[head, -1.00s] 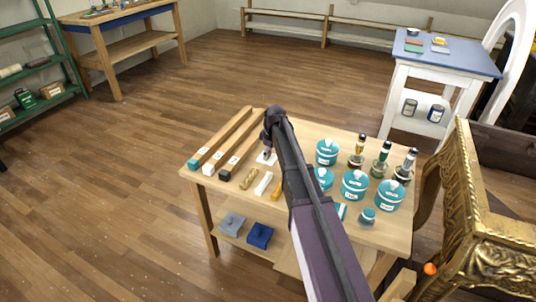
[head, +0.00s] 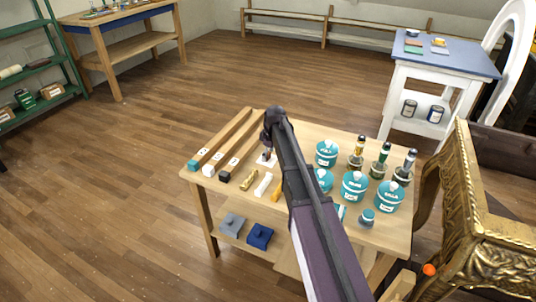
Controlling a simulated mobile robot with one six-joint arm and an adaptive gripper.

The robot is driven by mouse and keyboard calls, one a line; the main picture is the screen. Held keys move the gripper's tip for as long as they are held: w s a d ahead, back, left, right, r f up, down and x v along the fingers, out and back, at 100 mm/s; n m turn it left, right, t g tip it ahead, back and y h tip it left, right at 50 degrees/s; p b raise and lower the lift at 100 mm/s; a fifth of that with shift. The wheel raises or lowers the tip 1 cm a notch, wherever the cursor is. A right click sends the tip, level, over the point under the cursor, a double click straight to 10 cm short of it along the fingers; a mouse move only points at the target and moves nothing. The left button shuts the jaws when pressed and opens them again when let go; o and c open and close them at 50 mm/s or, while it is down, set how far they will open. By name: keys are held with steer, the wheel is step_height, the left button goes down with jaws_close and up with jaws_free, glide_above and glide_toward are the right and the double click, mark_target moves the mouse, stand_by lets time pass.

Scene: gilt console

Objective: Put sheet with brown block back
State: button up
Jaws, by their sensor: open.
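My gripper (head: 268,148) points down at the left part of the wooden table, between the long wooden bars and the teal tins. It is open, small in view and partly covered by my arm. A small white piece (head: 265,160) lies just below it; I cannot tell whether they touch. A grey sheet with a grey block (head: 231,225) and a blue sheet with a blue block (head: 260,236) lie on the table's lower shelf.
The wooden table (head: 340,142) holds several teal tins (head: 355,184), brush-topped jars (head: 380,160), a tan block (head: 248,179), a white block (head: 263,184) and three long bars (head: 235,137). A gilt console (head: 470,190) stands close at right. Open floor lies left.

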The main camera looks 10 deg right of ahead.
mark_target(272, 160)
step_height(272, 160, up, 11)
steer(key=s+d+p, duration=0.1)
steer(key=p, duration=1)
steer(key=shift+d+r, duration=0.2)
stand_by(0.5)
steer(key=s+a+m+g+h, duration=0.1)
steer(key=s+m, duration=0.9)
steer(key=s, duration=1.8)
steer(key=shift+a+m, duration=0.2)
steer(key=shift+m, duration=0.2)
step_height(272, 160, up, 10)
steer(key=p, duration=1)
steer(key=shift+r+p, duration=0.25)
steer(key=shift+p, duration=0.1)
